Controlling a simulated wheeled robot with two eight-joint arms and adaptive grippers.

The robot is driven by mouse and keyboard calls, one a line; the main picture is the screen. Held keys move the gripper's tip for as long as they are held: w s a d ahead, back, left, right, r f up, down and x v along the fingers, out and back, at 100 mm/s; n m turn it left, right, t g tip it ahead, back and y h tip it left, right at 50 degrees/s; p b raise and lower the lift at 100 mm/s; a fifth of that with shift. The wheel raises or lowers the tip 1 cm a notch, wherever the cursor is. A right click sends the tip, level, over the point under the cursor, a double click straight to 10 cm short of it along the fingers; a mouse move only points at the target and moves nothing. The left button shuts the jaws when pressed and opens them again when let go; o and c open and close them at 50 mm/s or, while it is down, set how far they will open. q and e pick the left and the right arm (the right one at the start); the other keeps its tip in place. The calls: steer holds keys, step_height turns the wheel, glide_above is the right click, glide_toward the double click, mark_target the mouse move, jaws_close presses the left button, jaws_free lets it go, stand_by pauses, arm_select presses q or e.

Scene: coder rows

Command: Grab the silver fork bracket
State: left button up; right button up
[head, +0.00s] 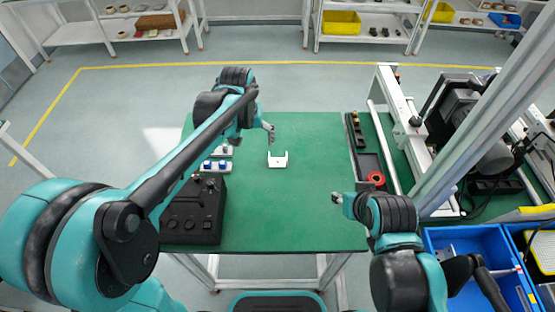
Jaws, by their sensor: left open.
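The silver fork bracket (277,162) is a small pale U-shaped piece on the green table, near its middle, with its two prongs toward the far side. My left gripper (268,133) is open and empty, above and just beyond the bracket, slightly to its left, and apart from it. My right gripper (337,198) is near the table's right front part, well away from the bracket. Its fingers are small here and I cannot tell whether they are open.
A black box with knobs (192,212) and small white holders with blue parts (215,166) are on the table's left. A dark tray with a red ring (376,178) lies at the right. Blue bins (470,240) stand at the lower right. The table's (290,220) front middle is clear.

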arm_select(q)
steer(key=w+d+f+g, duration=0.2)
steer(key=w+d+f, duration=0.4)
steer(key=w+f, duration=0.15)
glide_above(278, 161)
steer(key=f, duration=0.4)
steer(key=shift+a+f+b, duration=0.35)
steer(key=f, duration=0.1)
steer(key=f+b, duration=0.1)
steer(key=f, duration=0.1)
steer(key=f+b, duration=0.1)
steer(key=f, duration=0.1)
steer(key=shift+d, duration=0.3)
steer(key=shift+r, duration=0.1)
steer(key=c, duration=1.3)
